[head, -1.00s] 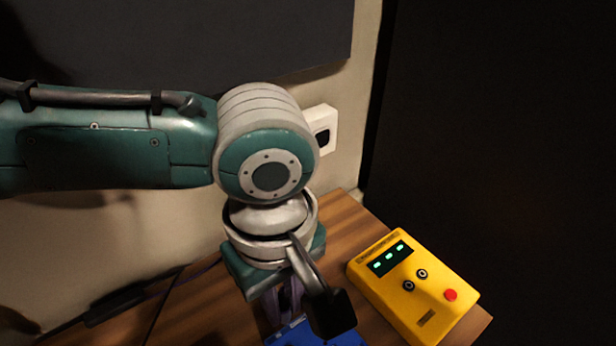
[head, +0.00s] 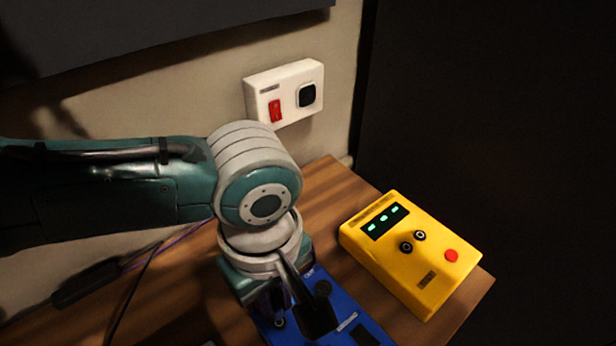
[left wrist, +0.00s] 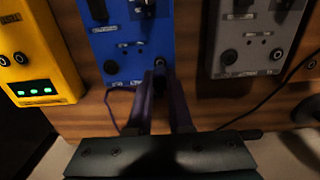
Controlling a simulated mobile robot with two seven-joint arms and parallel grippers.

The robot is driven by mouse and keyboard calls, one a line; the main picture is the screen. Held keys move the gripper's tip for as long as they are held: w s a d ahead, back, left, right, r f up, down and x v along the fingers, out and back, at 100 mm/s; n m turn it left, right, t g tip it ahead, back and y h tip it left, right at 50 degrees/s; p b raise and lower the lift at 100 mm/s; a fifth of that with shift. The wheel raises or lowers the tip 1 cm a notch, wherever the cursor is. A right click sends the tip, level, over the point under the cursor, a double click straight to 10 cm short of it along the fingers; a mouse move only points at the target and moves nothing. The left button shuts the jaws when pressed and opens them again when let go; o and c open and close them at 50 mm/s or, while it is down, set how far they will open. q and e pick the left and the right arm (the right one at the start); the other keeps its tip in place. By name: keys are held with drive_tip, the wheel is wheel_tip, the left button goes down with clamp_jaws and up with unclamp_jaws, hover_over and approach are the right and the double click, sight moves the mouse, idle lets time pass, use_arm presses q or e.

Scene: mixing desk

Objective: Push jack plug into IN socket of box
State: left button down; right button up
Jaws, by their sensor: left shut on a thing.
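The blue box (head: 345,308) lies on the wooden desk, partly hidden by my left arm. It also shows in the left wrist view (left wrist: 138,48), with knobs and small round sockets. My left gripper (left wrist: 162,76) is shut, its fingertips at the edge of the blue box next to a round dark socket (left wrist: 160,62). The jack plug between the fingers is hidden, and I cannot tell whether it is inside the socket. A purple cable (left wrist: 109,97) runs beside the left finger. In the head view my wrist hides the fingertips. My right gripper is not in view.
A yellow box (head: 400,270) with a lit display stands right of the blue box. A grey box (left wrist: 248,42) lies on its other side. A black cable (head: 132,302) crosses the desk at left. A white wall outlet (head: 285,92) has a red switch.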

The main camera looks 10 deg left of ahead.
use_arm(q)
drive_tip(key=shift+f, duration=0.1)
drive_tip(key=shift+f+b, duration=0.3)
drive_tip(key=shift+f, duration=0.2)
drive_tip(key=shift+p, duration=0.7)
idle(1.6)
drive_tip(key=shift+f+b, duration=0.4)
idle(0.4)
drive_tip(key=c, duration=0.8)
unclamp_jaws()
drive_tip(key=shift+o, duration=0.2)
drive_tip(key=shift+r, duration=0.1)
